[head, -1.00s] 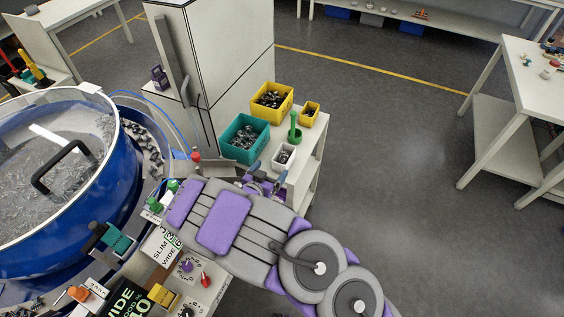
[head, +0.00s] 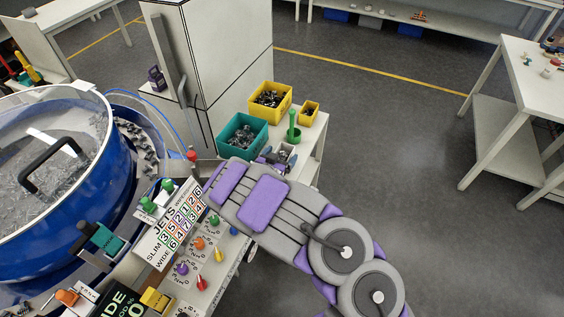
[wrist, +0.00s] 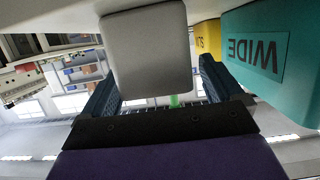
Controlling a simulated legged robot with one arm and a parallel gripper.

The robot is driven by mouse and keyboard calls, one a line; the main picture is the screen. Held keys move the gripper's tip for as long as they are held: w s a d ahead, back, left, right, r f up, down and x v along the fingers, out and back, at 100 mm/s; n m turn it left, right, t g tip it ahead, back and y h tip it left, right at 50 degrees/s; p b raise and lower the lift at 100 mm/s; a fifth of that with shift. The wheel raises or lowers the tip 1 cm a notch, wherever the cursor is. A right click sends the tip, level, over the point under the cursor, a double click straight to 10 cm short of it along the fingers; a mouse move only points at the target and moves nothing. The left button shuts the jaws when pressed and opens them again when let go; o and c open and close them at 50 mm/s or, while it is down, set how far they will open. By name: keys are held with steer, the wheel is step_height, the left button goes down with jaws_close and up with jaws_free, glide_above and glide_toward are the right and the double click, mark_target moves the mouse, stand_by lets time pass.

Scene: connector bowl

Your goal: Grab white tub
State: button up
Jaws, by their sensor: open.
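The white tub (head: 288,150) stands on the white side bench, with my gripper (head: 274,157) right at it and partly hiding it in the head view. In the wrist view, which looks upside down, the tub (wrist: 145,50) fills the upper middle. My gripper (wrist: 160,95) is open, with one dark blue finger to the left of the tub and one to the right. The tub lines up with the gap between the fingers. I cannot tell if either finger touches it.
A teal bin (head: 242,136) marked WIDE, also large in the wrist view (wrist: 270,60), stands close by. A yellow bin (head: 270,101), a small yellow bin (head: 309,112) and a green post (head: 293,128) are behind. The blue bowl machine (head: 50,225) is at left.

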steer(key=shift+x, duration=0.95)
steer(key=shift+c, duration=0.3)
steer(key=c, duration=1)
